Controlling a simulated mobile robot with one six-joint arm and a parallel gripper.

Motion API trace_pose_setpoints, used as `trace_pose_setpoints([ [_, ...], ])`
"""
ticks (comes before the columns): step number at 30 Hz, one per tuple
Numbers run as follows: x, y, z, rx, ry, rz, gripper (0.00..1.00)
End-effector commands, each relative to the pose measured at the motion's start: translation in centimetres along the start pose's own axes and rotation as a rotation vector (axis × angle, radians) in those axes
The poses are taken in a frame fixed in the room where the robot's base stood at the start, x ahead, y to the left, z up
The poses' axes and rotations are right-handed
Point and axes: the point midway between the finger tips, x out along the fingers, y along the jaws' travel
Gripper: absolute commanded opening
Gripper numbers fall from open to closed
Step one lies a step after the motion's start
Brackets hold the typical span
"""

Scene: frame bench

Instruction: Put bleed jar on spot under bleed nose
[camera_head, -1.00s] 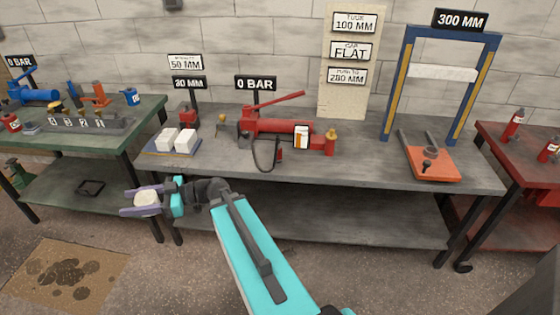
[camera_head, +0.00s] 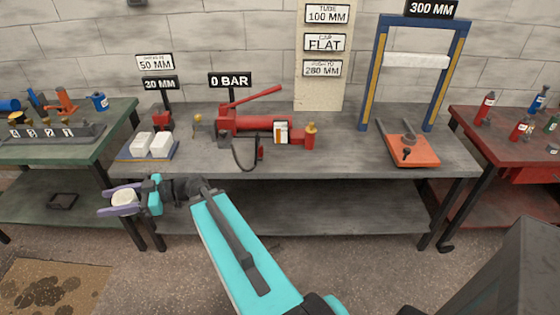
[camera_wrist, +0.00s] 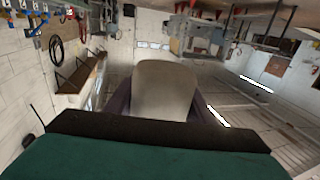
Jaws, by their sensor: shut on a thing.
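My gripper (camera_head: 122,199) is shut on a pale, whitish jar (camera_head: 124,197), held off the benches in front of the gap between the green and grey benches. The jar also fills the middle of the wrist view (camera_wrist: 163,88), between the two purple fingers. A red hand pump (camera_head: 265,123) lies on the grey bench, with a small gold piece (camera_head: 311,128) at its right end and a black hose (camera_head: 236,157) hanging in front. I cannot tell which part is the bleed nose, and no marked spot shows clearly.
The grey bench (camera_head: 340,158) has free room along its front edge. White blocks (camera_head: 152,145) sit on its left. A blue press frame (camera_head: 374,75) and orange plate (camera_head: 412,150) stand right. Green (camera_head: 85,148) and red (camera_head: 475,135) benches flank it.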

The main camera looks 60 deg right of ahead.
Motion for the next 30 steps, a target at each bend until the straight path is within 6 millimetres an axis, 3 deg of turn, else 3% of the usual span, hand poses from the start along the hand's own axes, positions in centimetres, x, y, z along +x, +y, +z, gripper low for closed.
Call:
trace_pose_setpoints([
  [8, -6.3, 6.8, -1.0, 0.0, 0.001, 0.273, 0.25],
  [18, -17.9, 15.7, -0.3, -0.001, 0.006, 0.654, 0.25],
  [24, -25.5, 19.2, 0.8, -0.002, 0.011, 0.875, 0.25],
  [30, -33.6, 21.4, 2.6, -0.004, 0.013, 1.095, 0.25],
])
